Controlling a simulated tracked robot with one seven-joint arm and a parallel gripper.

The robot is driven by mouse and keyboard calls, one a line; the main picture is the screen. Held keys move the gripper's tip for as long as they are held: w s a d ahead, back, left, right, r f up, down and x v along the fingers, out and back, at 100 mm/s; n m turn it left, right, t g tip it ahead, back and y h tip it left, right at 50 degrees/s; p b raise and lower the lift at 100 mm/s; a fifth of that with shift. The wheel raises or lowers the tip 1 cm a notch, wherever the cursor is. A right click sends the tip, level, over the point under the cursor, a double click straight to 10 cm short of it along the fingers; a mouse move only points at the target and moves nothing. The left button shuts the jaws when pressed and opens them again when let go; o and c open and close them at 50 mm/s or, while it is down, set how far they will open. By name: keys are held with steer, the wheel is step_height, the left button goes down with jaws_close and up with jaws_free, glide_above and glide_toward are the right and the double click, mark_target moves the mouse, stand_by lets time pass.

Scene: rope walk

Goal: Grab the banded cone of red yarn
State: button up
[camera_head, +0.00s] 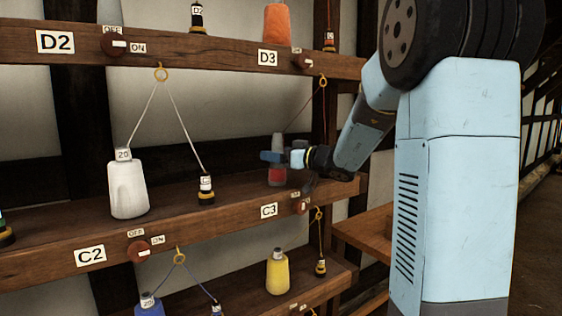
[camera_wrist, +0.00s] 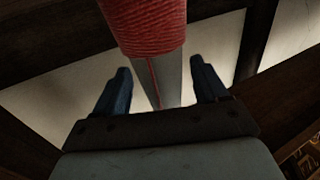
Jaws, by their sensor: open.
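The banded cone of red yarn (camera_head: 278,174) stands on the middle shelf, near bay C3, with a grey upper part above a red band. In the wrist view its red winding (camera_wrist: 144,25) fills the top of the picture. Its grey part, with a thin red thread along it, runs down between my blue fingers. My gripper (camera_head: 275,157) is at the cone's height in the head view and hides part of it. The wrist view shows my gripper (camera_wrist: 160,68) open, one finger on each side of the grey part, with gaps visible.
A white cone (camera_head: 128,188) and a small dark spool (camera_head: 205,190) stand to the left on the same shelf. An orange cone (camera_head: 277,25) stands on the shelf above, a yellow cone (camera_head: 277,272) below.

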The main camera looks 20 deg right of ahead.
steer(key=shift+c, duration=0.3)
steer(key=c, duration=1)
steer(key=shift+o, duration=0.2)
